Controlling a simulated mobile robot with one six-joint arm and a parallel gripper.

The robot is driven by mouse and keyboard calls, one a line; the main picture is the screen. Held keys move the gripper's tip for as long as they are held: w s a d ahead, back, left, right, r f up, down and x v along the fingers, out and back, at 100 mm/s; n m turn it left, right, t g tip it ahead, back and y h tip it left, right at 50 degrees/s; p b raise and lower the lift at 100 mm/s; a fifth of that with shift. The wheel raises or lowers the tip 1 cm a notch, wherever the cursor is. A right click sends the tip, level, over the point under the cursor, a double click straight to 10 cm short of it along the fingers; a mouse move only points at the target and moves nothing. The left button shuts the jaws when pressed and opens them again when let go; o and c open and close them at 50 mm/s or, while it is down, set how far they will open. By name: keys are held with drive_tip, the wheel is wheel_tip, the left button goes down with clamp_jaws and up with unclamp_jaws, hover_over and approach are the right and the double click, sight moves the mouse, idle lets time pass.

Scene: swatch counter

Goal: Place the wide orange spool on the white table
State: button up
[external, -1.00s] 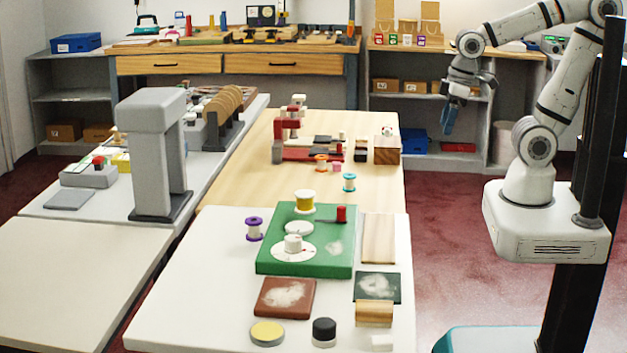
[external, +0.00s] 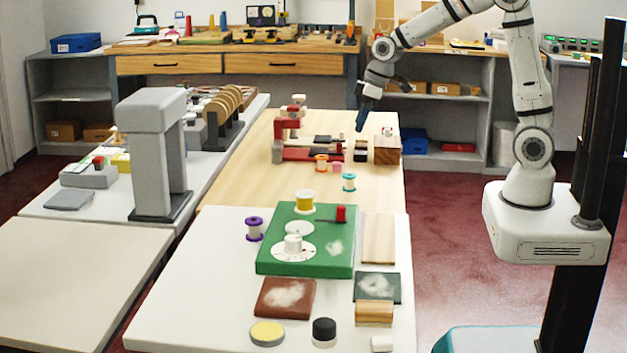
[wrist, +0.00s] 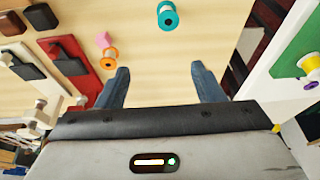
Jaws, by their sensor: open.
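The orange spool (external: 321,163) stands on the light wooden table (external: 240,180), beside the red base of a small machine. It also shows in the wrist view (wrist: 108,59), left of my fingers. The white table (external: 190,290) adjoins the wooden one at the front; its edge shows at the right of the wrist view (wrist: 262,82). My gripper (external: 361,124) hangs in the air over the far right of the wooden table, apart from the spool. In the wrist view the blue fingers (wrist: 160,74) are spread with nothing between them.
A pink cube (external: 337,168) is next to the orange spool, and a teal spool (external: 349,183) stands nearby. A wooden block (external: 387,150) is at the right edge. The white table holds a green board (external: 285,262) and a purple spool (external: 254,229); its front left is bare.

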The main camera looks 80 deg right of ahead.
hover_over(322, 156)
drive_tip(key=s, duration=0.3)
wheel_tip(322, 156, down, 9)
drive_tip(key=shift+t, duration=0.4)
drive_tip(key=p+x, duration=0.1)
drive_tip(key=x, duration=0.7)
drive_tip(key=shift+r, duration=0.1)
drive_tip(key=c, duration=1.1)
drive_tip(key=shift+r, duration=0.1)
